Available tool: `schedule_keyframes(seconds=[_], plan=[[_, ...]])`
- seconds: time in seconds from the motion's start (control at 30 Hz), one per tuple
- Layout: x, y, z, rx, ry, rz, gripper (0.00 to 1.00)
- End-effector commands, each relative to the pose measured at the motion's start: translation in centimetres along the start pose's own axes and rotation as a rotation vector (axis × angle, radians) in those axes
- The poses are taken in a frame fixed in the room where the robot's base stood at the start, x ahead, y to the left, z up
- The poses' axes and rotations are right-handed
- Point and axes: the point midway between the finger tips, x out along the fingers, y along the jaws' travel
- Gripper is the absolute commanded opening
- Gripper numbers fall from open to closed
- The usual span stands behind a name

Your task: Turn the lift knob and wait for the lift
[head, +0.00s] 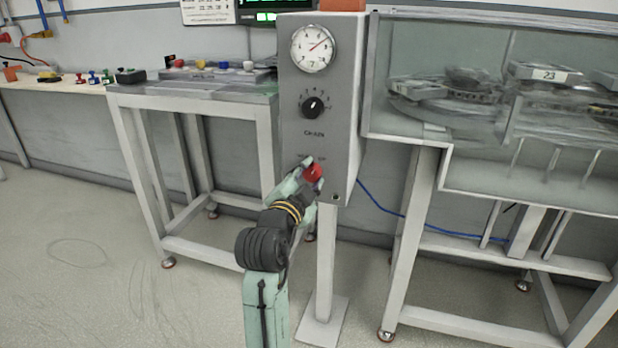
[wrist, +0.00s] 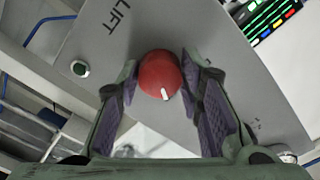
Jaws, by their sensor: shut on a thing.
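The lift knob (wrist: 158,72) is red with a white pointer mark, on the grey control box in the wrist view; the word LIFT is printed near it. In the head view the knob (head: 313,173) is low on the front of the box (head: 345,130). My gripper (head: 311,170) reaches the knob from below. In the wrist view its two fingers (wrist: 163,88) stand on either side of the knob, shut on it. The pointer mark aims down and slightly right in the wrist view. The lift itself cannot be made out for certain.
Above the knob are a black dial (head: 313,107) and a round gauge (head: 313,48). A glass-sided enclosure (head: 480,150) stands right, with stacked parts inside, one labelled 23. A metal table (head: 190,97) stands left. A small green button (wrist: 79,68) is near the knob. Floor at left is clear.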

Motion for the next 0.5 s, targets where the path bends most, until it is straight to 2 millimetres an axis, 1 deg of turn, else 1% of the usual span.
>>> schedule_keyframes(seconds=[0.03, 0.3, 0.5], plan=[[-0.01, 0.03, -0.01, 0.002, 0.0, 0.001, 0.36], [0.0, 0.02, -0.01, 0.0, 0.0, 0.0, 0.54], [0.0, 0.01, -0.01, 0.0, 0.0, 0.0, 0.54]])
